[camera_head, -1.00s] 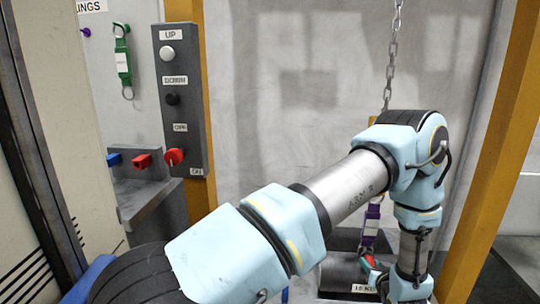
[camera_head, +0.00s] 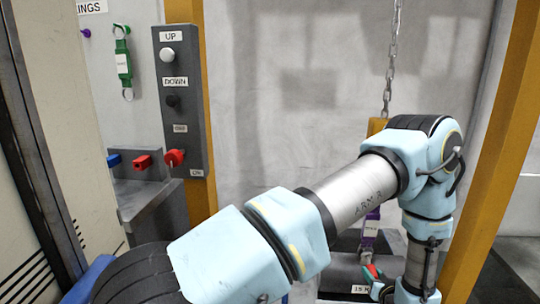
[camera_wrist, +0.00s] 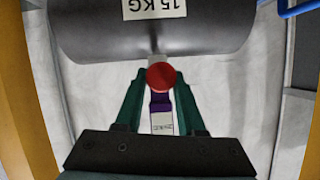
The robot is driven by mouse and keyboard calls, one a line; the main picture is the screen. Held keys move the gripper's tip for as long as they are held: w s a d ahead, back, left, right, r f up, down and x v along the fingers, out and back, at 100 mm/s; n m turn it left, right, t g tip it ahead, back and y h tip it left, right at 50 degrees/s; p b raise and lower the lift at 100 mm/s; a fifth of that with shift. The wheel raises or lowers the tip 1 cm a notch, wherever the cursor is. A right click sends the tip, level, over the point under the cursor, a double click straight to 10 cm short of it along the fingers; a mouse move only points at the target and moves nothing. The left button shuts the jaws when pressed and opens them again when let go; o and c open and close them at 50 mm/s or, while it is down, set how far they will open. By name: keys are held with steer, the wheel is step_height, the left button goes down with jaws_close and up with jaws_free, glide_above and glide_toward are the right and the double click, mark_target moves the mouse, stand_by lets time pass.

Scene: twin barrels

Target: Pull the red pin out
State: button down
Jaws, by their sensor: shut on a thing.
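The red pin (camera_wrist: 160,76) shows its round red head between the fingertips of my gripper (camera_wrist: 158,84) in the wrist view. The gripper's teal fingers are shut on it. In the head view, a bit of red (camera_head: 373,271) shows at my fingertips, low right of centre. A purple sling (camera_wrist: 160,104) with a white label lies behind the pin in the wrist view; it also hangs in the head view (camera_head: 371,222). A dark barrel (camera_wrist: 210,38) marked 15 KG is close by. The pin's shaft is hidden, so I cannot tell whether it is still in its hole.
A chain (camera_head: 391,60) hangs down to a yellow block (camera_head: 376,126), partly behind my arm. A control box (camera_head: 181,100) with buttons and a red knob is at left. A green sling (camera_head: 123,62) hangs on the wall. Yellow posts (camera_head: 505,150) stand either side.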

steer(key=s+a, duration=0.1)
steer(key=s, duration=0.6)
steer(key=shift+s+f+p, duration=0.15)
steer(key=shift+s+p, duration=0.15)
steer(key=shift+s, duration=0.1)
stand_by(0.6)
